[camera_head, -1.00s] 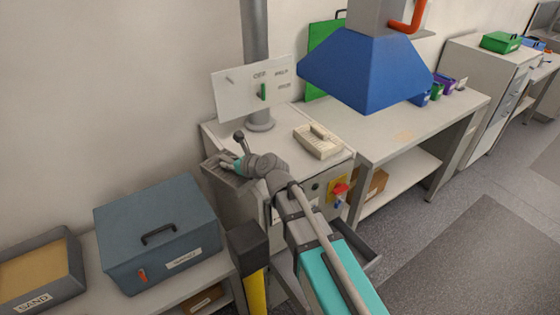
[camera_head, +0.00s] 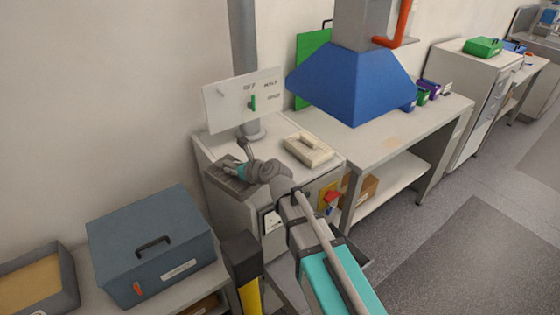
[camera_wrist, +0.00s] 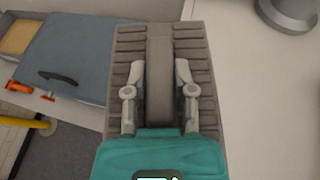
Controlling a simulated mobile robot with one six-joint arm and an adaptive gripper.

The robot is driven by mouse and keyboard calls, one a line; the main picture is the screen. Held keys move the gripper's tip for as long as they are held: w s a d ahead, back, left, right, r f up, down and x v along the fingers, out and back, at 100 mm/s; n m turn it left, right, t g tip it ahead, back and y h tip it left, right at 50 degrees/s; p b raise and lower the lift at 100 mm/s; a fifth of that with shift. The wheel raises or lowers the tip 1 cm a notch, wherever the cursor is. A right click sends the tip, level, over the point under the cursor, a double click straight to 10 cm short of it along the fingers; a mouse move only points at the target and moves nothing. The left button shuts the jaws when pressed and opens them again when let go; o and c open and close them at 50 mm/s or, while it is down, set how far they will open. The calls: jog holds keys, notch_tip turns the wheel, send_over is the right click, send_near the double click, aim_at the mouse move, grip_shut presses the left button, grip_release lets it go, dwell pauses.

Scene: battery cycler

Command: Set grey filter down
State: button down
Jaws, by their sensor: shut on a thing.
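The grey filter (camera_wrist: 123,60) is a ribbed grey block with a raised smooth bar along its middle. In the wrist view my gripper (camera_wrist: 160,80) has its two fingers closed on either side of that bar. In the head view the filter (camera_head: 222,180) shows as a slotted grey piece at the left edge of the light cabinet top (camera_head: 282,178), and my gripper (camera_head: 240,168) is over it. My gripper partly covers the filter. I cannot tell whether the filter touches the cabinet.
A signboard (camera_head: 243,100) on a post stands behind. A blue hood (camera_head: 350,80) hangs to the right. A blue box (camera_head: 150,250) and a sand tray (camera_head: 38,285) are at lower left.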

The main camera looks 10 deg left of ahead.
jog(key=w+d+r+m+t+h+p, duration=0.1)
jog(key=w+d+r+p, duration=0.3)
jog(key=d, duration=0.5)
jog(key=w+d+r+m+t+p, duration=0.2)
jog(key=w+d+r+p, duration=0.2)
jog(key=d, duration=0.5)
jog(key=shift+w+d+r+h+p, duration=0.3)
jog(key=shift+w+r+h, duration=0.1)
jog(key=shift+w+r, duration=0.45)
jog(key=shift+a+f, duration=0.1)
jog(key=s+a+f+b, duration=0.2)
jog(key=a+f+b, duration=0.7)
jog(key=a, duration=0.4)
jog(key=shift+a+f+b, duration=0.5)
jog(key=shift+f+b, duration=0.25)
jog(key=shift+d+f+b, duration=0.1)
jog(key=shift+f+b, duration=1.15)
jog(key=shift+b, duration=0.05)
